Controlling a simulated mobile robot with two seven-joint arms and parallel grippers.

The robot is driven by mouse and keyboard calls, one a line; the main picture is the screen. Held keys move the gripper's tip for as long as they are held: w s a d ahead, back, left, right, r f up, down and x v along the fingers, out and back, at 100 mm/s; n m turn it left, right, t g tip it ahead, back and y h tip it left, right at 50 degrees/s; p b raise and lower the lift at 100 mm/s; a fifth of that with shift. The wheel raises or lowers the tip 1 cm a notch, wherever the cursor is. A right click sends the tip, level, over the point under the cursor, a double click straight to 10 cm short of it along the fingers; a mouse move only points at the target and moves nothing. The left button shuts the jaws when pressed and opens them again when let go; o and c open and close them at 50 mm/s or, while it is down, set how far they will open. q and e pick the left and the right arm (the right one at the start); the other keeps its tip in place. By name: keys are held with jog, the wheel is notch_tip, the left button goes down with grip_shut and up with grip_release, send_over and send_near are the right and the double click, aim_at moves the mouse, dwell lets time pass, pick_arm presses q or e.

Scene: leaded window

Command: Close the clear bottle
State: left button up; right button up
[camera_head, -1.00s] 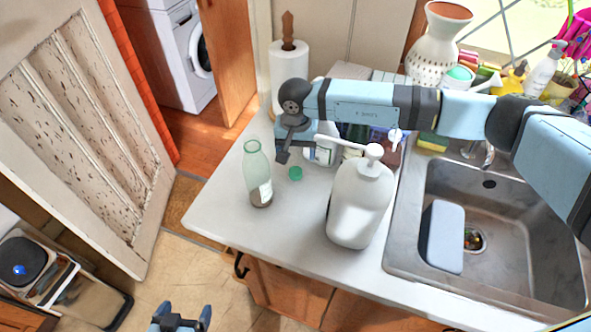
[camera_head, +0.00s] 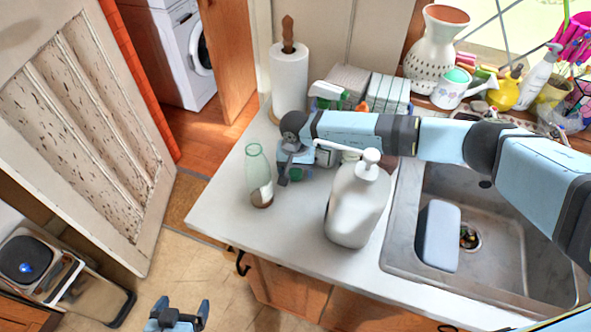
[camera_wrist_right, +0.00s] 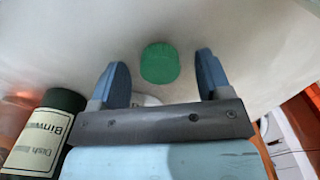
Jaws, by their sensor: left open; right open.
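The clear bottle (camera_head: 258,172), pale green glass with an open neck and a white label, stands upright on the white counter. A green cap (camera_head: 296,174) lies on the counter just right of it, partly hidden by my right gripper (camera_head: 290,172). In the right wrist view the cap (camera_wrist_right: 160,63) shows ahead, between the two open fingers of my right gripper (camera_wrist_right: 162,80) and apart from both. My right gripper is empty. My left gripper (camera_head: 178,312) is open and empty, low over the floor in front of the counter.
A large white pump bottle (camera_head: 355,205) stands right of the clear bottle, in front of my right arm. A metal sink (camera_head: 400,250) is further right. A paper towel roll (camera_head: 289,78) stands behind. A dark-capped labelled bottle (camera_wrist_right: 42,135) is close on the left in the wrist view.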

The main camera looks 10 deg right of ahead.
aim_at(296, 172)
pick_arm(q)
jog(key=shift+s, duration=0.1)
pick_arm(e)
jog(key=shift+f, duration=0.15)
pick_arm(q)
jog(key=shift+d, duration=0.15)
pick_arm(e)
jog(key=c, duration=1)
pick_arm(q)
jog(key=shift+d+f+b, duration=0.15)
jog(key=shift+f+b, duration=1.75)
jog(key=shift+b, duration=0.15)
pick_arm(e)
jog(key=shift+r, duration=10.05)
